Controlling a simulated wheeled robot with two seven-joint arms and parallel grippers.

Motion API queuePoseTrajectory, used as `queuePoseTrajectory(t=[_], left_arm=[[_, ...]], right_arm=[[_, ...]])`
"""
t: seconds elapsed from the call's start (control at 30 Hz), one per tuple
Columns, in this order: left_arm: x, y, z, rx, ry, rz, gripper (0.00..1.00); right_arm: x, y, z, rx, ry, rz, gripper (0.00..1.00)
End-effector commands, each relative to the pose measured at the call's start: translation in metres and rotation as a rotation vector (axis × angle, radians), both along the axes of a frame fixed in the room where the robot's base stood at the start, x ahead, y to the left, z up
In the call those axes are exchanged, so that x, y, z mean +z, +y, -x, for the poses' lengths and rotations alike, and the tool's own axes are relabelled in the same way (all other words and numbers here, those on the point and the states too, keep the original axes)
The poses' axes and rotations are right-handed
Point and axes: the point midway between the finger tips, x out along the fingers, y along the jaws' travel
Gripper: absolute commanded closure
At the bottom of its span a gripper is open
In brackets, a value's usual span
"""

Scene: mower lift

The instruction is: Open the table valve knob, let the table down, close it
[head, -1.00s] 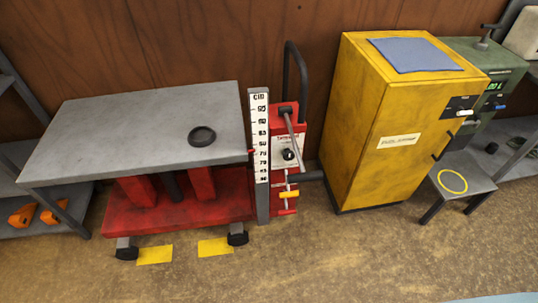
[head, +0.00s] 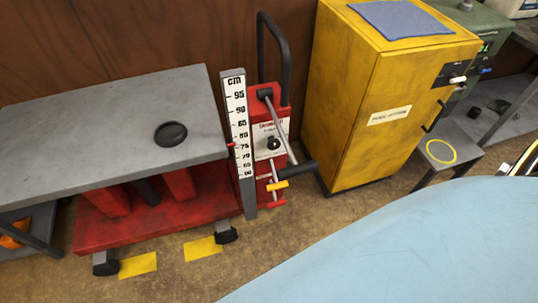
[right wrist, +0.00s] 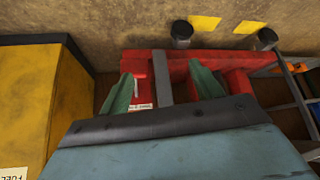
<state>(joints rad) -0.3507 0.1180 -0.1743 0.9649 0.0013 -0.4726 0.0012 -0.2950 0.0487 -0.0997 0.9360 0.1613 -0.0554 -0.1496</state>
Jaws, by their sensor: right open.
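The lift table (head: 110,105) has a grey top, with a black round dish on it, over a red wheeled base (head: 160,218). A red pump unit (head: 268,110) stands at its right end, with a white panel carrying a black knob (head: 274,143). A cm scale (head: 239,125) stands between them; a red pointer (head: 231,145) sits near the 75 mark. My right gripper (right wrist: 162,88) shows in the right wrist view, fingers apart and empty, with the red base beyond them. The knob is not clear there. My left gripper is not in view.
A yellow cabinet (head: 375,100) with a blue cloth on top stands right of the pump unit. A small stool (head: 445,150) with a yellow ring is farther right. A black handle (head: 287,60) rises behind the pump. Yellow floor marks (head: 137,265) lie before the wheels.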

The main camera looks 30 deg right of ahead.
Motion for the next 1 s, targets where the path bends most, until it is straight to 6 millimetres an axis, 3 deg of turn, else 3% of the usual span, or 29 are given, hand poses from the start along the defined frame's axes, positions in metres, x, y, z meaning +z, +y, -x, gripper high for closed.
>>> queuePoseTrajectory(t=[0.03,0.1,0.2,0.3,0.43,0.6,0.77,1.0], left_arm=[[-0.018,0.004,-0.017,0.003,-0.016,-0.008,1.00],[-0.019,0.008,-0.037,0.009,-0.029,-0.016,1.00],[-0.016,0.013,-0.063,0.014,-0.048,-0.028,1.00],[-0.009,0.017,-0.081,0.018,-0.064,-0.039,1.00],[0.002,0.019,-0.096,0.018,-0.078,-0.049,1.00],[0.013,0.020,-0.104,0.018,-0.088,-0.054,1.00],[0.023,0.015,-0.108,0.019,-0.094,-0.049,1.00],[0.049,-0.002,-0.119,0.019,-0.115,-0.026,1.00]], right_arm=[[-0.003,-0.002,-0.043,-0.031,-0.128,-0.010,0.36],[0.019,-0.010,-0.092,-0.074,-0.294,-0.014,0.36],[0.059,-0.027,-0.148,-0.138,-0.519,-0.005,0.36],[0.100,-0.046,-0.183,-0.200,-0.707,0.014,0.36],[0.144,-0.067,-0.204,-0.264,-0.880,0.040,0.36],[0.174,-0.082,-0.213,-0.308,-0.982,0.060,0.36],[0.180,-0.087,-0.228,-0.314,-0.997,0.064,0.36],[0.178,-0.098,-0.272,-0.312,-0.996,0.063,0.36]])
